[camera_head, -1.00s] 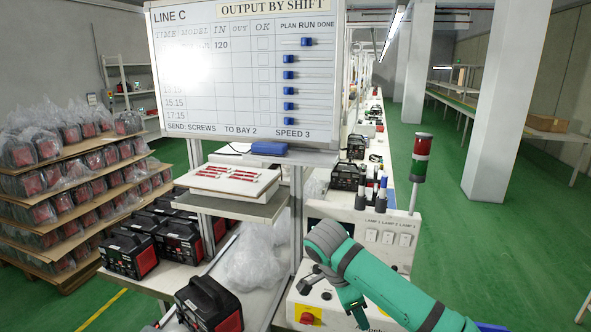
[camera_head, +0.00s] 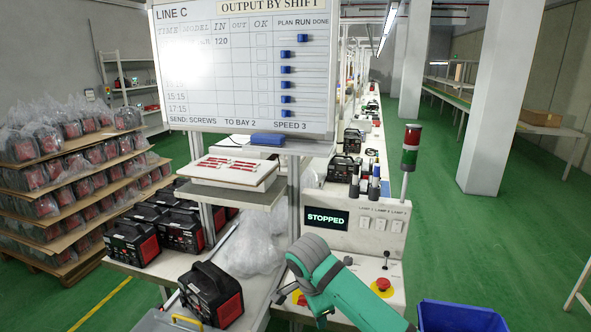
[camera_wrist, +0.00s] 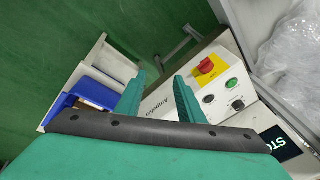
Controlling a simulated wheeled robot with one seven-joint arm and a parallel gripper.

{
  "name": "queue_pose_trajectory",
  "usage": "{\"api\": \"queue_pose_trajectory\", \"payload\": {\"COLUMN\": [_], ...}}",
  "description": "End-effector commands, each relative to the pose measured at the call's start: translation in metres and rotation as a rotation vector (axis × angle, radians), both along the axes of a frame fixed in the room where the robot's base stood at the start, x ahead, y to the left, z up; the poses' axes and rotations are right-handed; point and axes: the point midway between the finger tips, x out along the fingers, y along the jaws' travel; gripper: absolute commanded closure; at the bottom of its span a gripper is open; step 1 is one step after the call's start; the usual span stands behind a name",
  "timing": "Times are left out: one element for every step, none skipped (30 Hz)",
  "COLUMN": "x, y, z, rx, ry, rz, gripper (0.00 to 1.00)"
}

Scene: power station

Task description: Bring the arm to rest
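My teal arm (camera_head: 345,295) reaches in from the lower right of the head view, over the front of the white control box (camera_head: 340,240). My gripper (camera_wrist: 160,76) shows in the wrist view with its two teal fingers apart and nothing between them. Its fingers cannot be made out in the head view. In the wrist view, a front panel with a red stop button (camera_wrist: 207,66) on a yellow plate, a green button (camera_wrist: 231,83) and black knobs lies beyond the right finger. The display (camera_head: 326,219) on the box reads "STOPPED".
A blue bin (camera_head: 462,316) stands at the lower right. Black-and-red units (camera_head: 211,294) and clear plastic bags (camera_head: 250,252) lie on the bench at left. A whiteboard (camera_head: 245,70) rises behind. A signal tower (camera_head: 411,150) stands on the box. Green floor is open at right.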

Motion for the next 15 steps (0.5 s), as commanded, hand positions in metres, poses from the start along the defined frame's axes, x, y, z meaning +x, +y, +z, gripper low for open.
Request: {"api": "queue_pose_trajectory", "payload": {"x": [0.001, 0.002, 0.003, 0.004, 0.005, 0.006, 0.006, 0.007, 0.007, 0.007, 0.007, 0.007, 0.006, 0.005, 0.004], "y": [0.017, 0.026, 0.040, 0.051, 0.063, 0.079, 0.090, 0.102, 0.117, 0.127, 0.138, 0.153, 0.163, 0.174, 0.187], "z": [-0.007, -0.011, -0.015, -0.019, -0.022, -0.027, -0.030, -0.032, -0.034, -0.036, -0.038, -0.039, -0.040, -0.041, -0.042], "rx": [0.036, 0.056, 0.088, 0.113, 0.141, 0.180, 0.208, 0.236, 0.273, 0.300, 0.325, 0.359, 0.383, 0.408, 0.439], "ry": [-0.012, -0.021, -0.035, -0.049, -0.064, -0.086, -0.102, -0.122, -0.149, -0.168, -0.189, -0.216, -0.238, -0.259, -0.288], "rz": [0.033, 0.055, 0.086, 0.110, 0.135, 0.169, 0.194, 0.218, 0.248, 0.269, 0.291, 0.318, 0.337, 0.355, 0.378], "gripper": [0.65, 0.65, 0.65, 0.65, 0.65, 0.65, 0.65, 0.65, 0.65, 0.65, 0.65, 0.65, 0.65, 0.65, 0.65]}}
